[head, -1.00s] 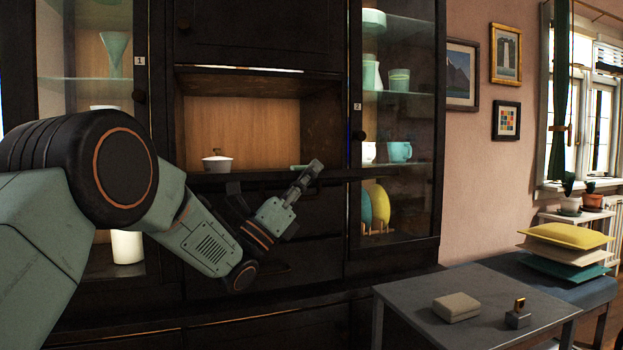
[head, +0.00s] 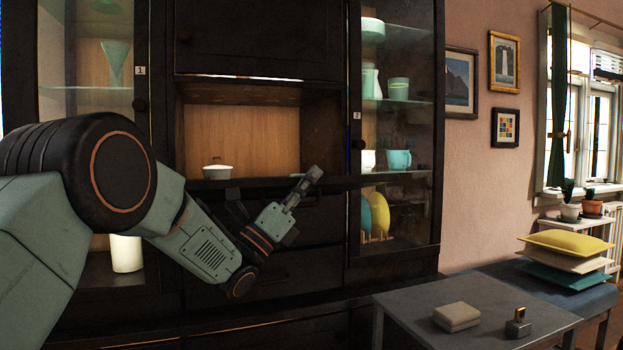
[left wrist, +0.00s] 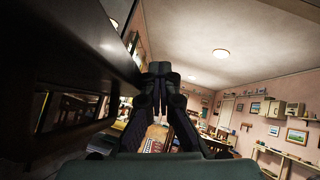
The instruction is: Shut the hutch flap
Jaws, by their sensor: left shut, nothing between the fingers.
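The hutch (head: 405,262) is a tall dark wood cabinet with an open niche in its middle. A dark, nearly level board (head: 345,182) runs along the niche's bottom edge, seen almost edge-on; it looks like the lowered flap, but dark wood around it blurs its outline. My left gripper (head: 314,176) is shut and empty, angled up and to the right at this board's height in front of the niche. I cannot tell whether it touches. In the left wrist view its fingers (left wrist: 161,100) are together, with a large dark panel close on the left. My right gripper is not in view.
A white pot (head: 217,172) stands at the niche's left. Glass-fronted sections with crockery flank it. A grey table (head: 400,306) at lower right bears a pale box (head: 457,317) and a small ring stand (head: 518,326). Cushions (head: 565,243) lie on a bench behind.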

